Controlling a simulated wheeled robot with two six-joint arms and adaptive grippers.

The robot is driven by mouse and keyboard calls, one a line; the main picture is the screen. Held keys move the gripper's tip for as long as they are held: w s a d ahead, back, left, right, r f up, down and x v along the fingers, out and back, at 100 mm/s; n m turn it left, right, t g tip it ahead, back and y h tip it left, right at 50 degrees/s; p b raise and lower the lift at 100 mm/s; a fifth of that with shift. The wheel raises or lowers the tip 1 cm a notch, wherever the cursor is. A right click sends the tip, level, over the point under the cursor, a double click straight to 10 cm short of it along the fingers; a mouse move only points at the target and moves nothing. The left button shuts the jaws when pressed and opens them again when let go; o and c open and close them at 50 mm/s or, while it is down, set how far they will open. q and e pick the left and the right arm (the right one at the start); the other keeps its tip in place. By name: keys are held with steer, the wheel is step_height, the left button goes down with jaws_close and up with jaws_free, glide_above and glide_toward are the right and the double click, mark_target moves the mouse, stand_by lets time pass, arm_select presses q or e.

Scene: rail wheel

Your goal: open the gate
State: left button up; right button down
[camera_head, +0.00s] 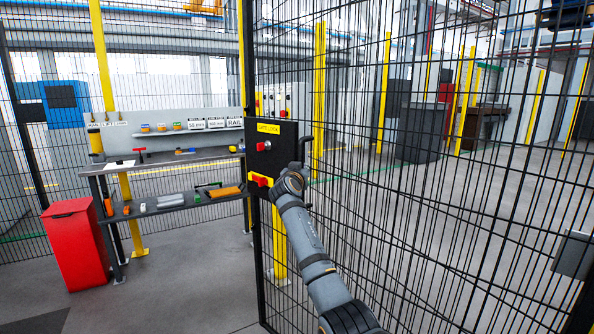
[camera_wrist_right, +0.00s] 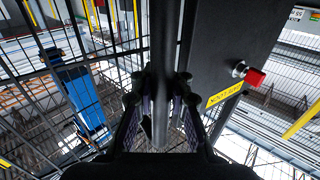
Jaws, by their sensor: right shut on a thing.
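The gate (camera_head: 430,230) is a black wire-mesh panel filling the right of the head view. Its edge carries a black lock box (camera_head: 284,134) with a yellow "GATE LOCK" label, a red button and a red latch on yellow. A dark vertical handle bar (camera_head: 303,149) stands beside the box. My right gripper (camera_head: 298,168) is at this handle, partly hidden behind its own wrist. In the right wrist view the gripper (camera_wrist_right: 163,98) is shut around the vertical bar (camera_wrist_right: 164,40), with the lock box (camera_wrist_right: 220,45) to the right. My left gripper is out of view.
Left of the gate edge stand a grey workbench (camera_head: 160,157) with tools and a red bin (camera_head: 77,243). Bare floor (camera_head: 185,290) lies in front of them. A yellow post (camera_head: 279,245) shows behind the gate's edge. Dark containers (camera_head: 421,133) stand beyond the mesh.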

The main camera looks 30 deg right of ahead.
steer(key=shift+d+f, duration=0.45)
steer(key=shift+d, duration=0.05)
steer(key=c, duration=1.6)
jaws_free()
steer(key=shift+d, duration=0.1)
steer(key=o, duration=0.3)
steer(key=shift+d+r, duration=0.1)
steer(key=shift+d, duration=0.1)
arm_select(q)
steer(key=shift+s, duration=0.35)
arm_select(e)
steer(key=shift+o, duration=0.2)
steer(key=shift+a+r, duration=0.1)
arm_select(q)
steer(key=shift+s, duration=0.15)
arm_select(e)
steer(key=v, duration=1.2)
steer(key=shift+r, duration=0.1)
